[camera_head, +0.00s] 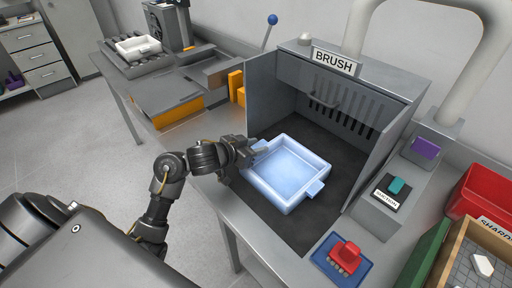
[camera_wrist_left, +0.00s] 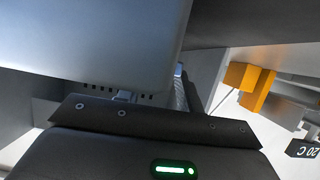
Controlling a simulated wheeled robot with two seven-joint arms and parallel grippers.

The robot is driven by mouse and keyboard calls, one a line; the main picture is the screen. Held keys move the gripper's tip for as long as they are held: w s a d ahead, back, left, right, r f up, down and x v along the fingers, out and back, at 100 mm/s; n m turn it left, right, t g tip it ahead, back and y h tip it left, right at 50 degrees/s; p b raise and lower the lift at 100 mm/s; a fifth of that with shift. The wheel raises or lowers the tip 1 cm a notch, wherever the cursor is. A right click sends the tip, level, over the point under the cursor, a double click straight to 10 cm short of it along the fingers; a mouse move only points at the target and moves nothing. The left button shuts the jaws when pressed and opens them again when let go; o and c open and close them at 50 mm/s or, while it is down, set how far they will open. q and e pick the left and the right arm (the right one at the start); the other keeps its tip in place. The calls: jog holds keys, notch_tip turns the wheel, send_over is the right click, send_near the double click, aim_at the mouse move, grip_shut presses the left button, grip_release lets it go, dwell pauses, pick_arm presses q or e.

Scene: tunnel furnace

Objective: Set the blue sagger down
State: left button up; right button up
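The blue sagger (camera_head: 287,172) is a pale blue, square, open tray with a tab on each of two opposite sides. It looks empty and roughly level over the dark floor of the brush booth, near the open front. I cannot tell whether its base touches the floor. My left gripper (camera_head: 251,150) is at the tab on its left side and appears shut on it, though the fingertips are partly hidden. In the left wrist view the sagger's wall (camera_wrist_left: 95,40) fills the upper left, close to the gripper. My right gripper is in neither view.
The brush booth (camera_head: 258,98) has grey walls at left, back and right. A white tray (camera_head: 138,47) stands at far left.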

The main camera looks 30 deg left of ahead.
pick_arm(q)
jog(key=o, duration=0.4)
jog(key=p+v, duration=0.2)
jog(key=v, duration=1)
jog(key=shift+p, duration=0.35)
jog(key=shift+d, duration=0.15)
